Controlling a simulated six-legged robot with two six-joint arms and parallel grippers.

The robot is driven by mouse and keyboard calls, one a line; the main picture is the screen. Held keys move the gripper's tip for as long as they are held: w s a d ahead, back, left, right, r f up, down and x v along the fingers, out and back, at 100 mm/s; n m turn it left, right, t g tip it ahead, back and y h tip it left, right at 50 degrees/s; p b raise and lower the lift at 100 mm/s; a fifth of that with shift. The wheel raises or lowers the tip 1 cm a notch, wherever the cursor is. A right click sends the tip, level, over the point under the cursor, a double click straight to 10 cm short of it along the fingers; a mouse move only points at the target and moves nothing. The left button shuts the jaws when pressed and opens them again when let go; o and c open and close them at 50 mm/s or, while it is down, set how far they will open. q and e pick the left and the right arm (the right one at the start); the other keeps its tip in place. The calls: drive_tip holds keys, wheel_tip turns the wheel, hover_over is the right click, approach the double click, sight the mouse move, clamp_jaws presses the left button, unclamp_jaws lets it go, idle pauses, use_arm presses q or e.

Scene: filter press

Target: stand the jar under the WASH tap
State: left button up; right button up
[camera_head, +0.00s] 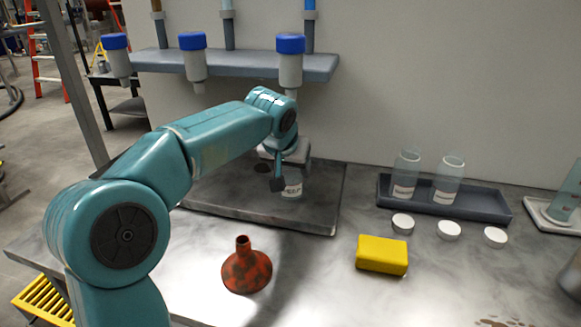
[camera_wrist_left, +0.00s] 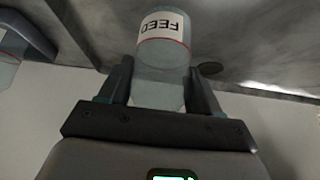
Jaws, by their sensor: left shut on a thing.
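A clear jar (camera_head: 293,189) with a white label is held by my left gripper (camera_head: 284,172), partly hidden behind the fingers in the head view. In the left wrist view the jar (camera_wrist_left: 162,62) sits between the two fingers, its label reading FEED upside down. The jar is over the dark grey drip tray (camera_head: 330,205), below the rightmost tap (camera_head: 290,68) in the picture. I cannot tell whether its base touches the tray. Two more blue-capped taps, the middle one (camera_head: 194,62) and the left one (camera_head: 117,60), hang from the shelf. No tap names are readable.
A red funnel (camera_head: 247,270) and yellow block (camera_head: 381,255) lie on the bench in front. A rack (camera_head: 475,207) with two jars and several white lids (camera_head: 448,230) stand at the right. Bench between drip tray and rack is clear.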

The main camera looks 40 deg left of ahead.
use_arm(q)
drive_tip(key=o, duration=1.1)
drive_tip(key=shift+f, duration=0.15)
drive_tip(key=shift+c, duration=0.2)
drive_tip(key=shift+s+r+p, duration=0.1)
drive_tip(key=shift+r+p, duration=0.2)
drive_tip(key=shift+r, duration=0.2)
drive_tip(key=p+v, duration=0.2)
drive_tip(key=v, duration=0.9)
drive_tip(key=shift+s, duration=0.15)
drive_tip(key=shift+d+r, duration=0.1)
drive_tip(key=shift+r+p, duration=0.1)
drive_tip(key=shift+p, duration=0.2)
